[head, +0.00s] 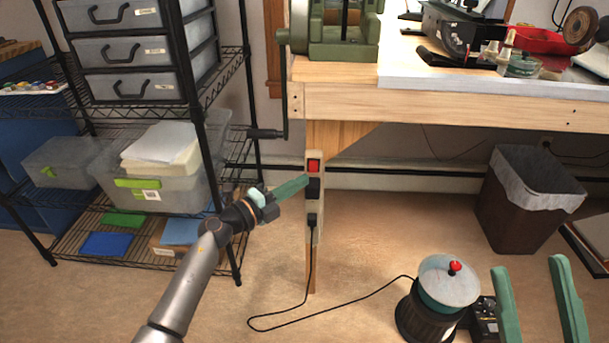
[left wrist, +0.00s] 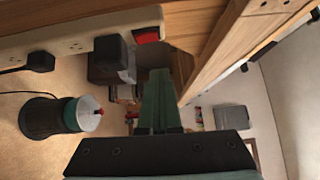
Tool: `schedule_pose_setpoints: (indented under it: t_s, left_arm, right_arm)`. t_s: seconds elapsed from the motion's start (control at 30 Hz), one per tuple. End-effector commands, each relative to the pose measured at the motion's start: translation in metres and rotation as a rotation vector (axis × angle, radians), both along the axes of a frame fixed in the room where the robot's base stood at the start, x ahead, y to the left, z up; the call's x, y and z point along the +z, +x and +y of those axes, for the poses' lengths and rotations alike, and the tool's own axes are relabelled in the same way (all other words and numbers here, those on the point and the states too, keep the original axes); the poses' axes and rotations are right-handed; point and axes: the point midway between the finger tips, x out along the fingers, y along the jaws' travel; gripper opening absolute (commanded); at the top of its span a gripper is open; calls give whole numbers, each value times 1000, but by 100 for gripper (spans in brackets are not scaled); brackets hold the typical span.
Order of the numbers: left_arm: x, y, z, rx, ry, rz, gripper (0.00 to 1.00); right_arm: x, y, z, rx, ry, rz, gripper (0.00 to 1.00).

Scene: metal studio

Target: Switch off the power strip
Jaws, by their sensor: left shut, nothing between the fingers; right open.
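The power strip (head: 312,204) is a pale upright strip on the wooden table leg, with a red switch (head: 314,166) at its top. A black plug block (head: 313,189) sits just below the switch, and a smaller black plug with a cord (head: 312,221) is lower down. In the left wrist view the strip (left wrist: 70,43) runs across the upper left, with the red switch (left wrist: 147,35) at its end. My left gripper (head: 305,180) is shut and empty, its green fingertips beside the strip, slightly below the switch; contact is unclear. My right gripper (head: 527,263) is open at the lower right, away from the strip.
A wooden workbench (head: 440,103) stands above the strip. A wire shelf (head: 95,135) with bins is at the left. A cord loops across the floor to a canister (head: 447,285) with a red knob. A waste bin (head: 508,208) stands at the right.

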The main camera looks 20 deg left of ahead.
Motion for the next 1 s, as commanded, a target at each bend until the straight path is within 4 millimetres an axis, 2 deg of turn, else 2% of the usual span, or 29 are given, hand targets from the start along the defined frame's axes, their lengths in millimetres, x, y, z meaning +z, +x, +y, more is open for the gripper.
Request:
schedule_pose_setpoints:
  t_s: [0.03, 0.2, 0.4, 0.6, 1.0]
  left_arm:
    - [4, -12, 7, 1, 6, 2, 0]
    - [4, -42, 24, 0, 4, 3, 0]
    - [5, -65, 37, -1, 2, 1, 0]
    - [6, -73, 41, -1, 0, 0, 0]
    - [5, -73, 41, -1, 1, 0, 0]
  right_arm:
    - [10, 0, 0, -5, -6, -7, 50]
    - [20, 1, -4, -27, -3, -18, 50]
    - [26, 1, -5, -40, -9, -26, 50]
    - [26, 1, -5, -41, -12, -25, 50]
    - [25, 0, -5, -39, -11, -23, 50]
